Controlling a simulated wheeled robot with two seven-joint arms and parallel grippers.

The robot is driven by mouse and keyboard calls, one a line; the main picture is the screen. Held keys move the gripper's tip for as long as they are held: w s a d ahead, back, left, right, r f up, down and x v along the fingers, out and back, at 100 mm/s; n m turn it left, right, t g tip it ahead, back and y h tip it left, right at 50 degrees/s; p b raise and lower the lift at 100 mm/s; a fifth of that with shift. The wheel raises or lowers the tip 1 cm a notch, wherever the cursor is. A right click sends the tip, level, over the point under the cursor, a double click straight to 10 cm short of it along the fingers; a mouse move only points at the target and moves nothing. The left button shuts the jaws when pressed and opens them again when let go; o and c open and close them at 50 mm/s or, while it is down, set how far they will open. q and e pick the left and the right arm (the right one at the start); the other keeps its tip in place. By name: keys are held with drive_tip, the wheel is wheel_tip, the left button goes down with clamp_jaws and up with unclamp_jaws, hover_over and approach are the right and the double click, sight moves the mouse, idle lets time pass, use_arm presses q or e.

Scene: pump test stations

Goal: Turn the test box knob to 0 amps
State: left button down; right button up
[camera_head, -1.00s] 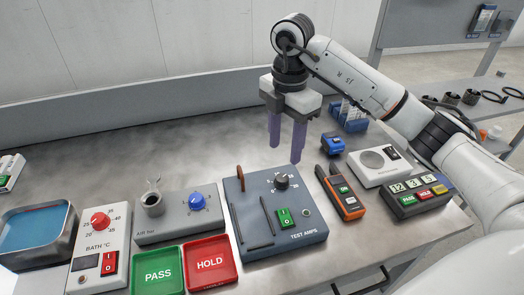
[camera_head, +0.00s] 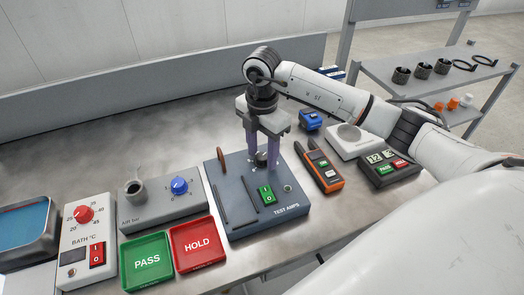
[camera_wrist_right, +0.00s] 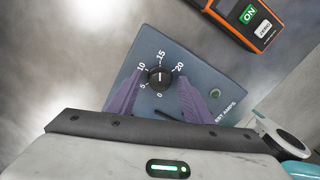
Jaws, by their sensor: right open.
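The blue-grey test box (camera_head: 238,205) labelled TEST AMPS stands on the bench. Its black knob (camera_wrist_right: 158,78) sits inside a scale running from 0 to 20 in the right wrist view. In the head view the knob (camera_head: 261,158) is partly hidden by my fingers. My right gripper (camera_head: 263,165) points down at it, open, with one purple finger on each side. In the wrist view gaps show between the fingers and the knob. My left gripper is out of view.
The box also has a green switch (camera_head: 266,195) and an upright brown lever (camera_head: 222,162). An orange handheld meter (camera_head: 321,170) lies close on its right. The red HOLD tray (camera_head: 198,243) and the air unit (camera_head: 160,208) are on its left.

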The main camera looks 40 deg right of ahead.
drive_tip(key=c, duration=1)
drive_tip(key=shift+c, duration=0.3)
